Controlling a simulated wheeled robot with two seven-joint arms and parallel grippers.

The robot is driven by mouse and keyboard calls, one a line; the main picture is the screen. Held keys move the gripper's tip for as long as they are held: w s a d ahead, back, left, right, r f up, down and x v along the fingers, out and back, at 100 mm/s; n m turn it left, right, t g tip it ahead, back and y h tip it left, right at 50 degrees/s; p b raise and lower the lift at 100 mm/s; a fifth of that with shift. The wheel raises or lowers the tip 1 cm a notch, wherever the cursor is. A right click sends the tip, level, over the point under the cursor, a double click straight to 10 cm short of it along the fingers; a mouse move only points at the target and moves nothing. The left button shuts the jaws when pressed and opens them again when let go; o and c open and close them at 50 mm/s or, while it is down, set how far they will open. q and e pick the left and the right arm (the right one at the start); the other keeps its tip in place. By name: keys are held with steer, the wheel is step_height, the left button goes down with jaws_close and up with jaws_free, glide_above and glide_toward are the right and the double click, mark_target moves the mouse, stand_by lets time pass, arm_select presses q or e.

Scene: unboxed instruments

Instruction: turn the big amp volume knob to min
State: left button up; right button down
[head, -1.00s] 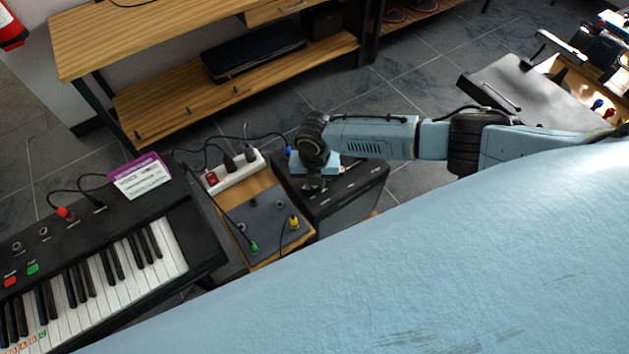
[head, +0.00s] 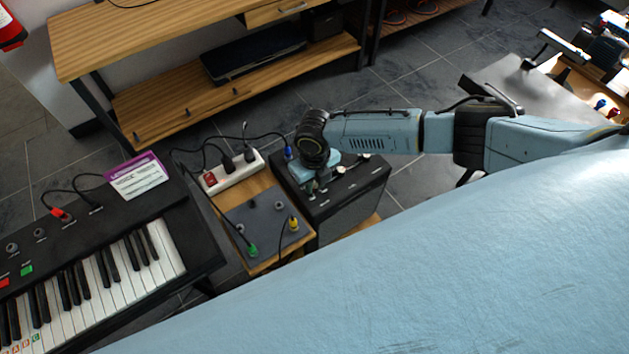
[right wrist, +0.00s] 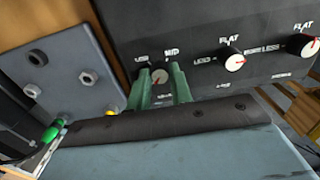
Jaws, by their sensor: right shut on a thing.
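The big amp (head: 347,222) is a black box with a row of knobs on its top panel. My right gripper (head: 317,190) is over the amp's near left part, and in the right wrist view the gripper (right wrist: 160,88) is shut on this knob. My left gripper is not in view.
Further along the panel are a second knob (right wrist: 232,62) and a third knob (right wrist: 302,44). A grey pedal board (head: 262,225) with green and yellow plugs stands left of the amp. A white power strip (head: 230,172) lies behind it. A keyboard (head: 90,270) is at the left.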

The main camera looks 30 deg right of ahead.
mark_target(314, 186)
stand_by(0.4)
steer(key=c, duration=1.3)
jaws_free()
steer(key=shift+o, duration=0.2)
steer(key=shift+r, duration=0.1)
step_height(314, 186, up, 13)
steer(key=shift+r+p, duration=0.15)
steer(key=shift+p, duration=0.3)
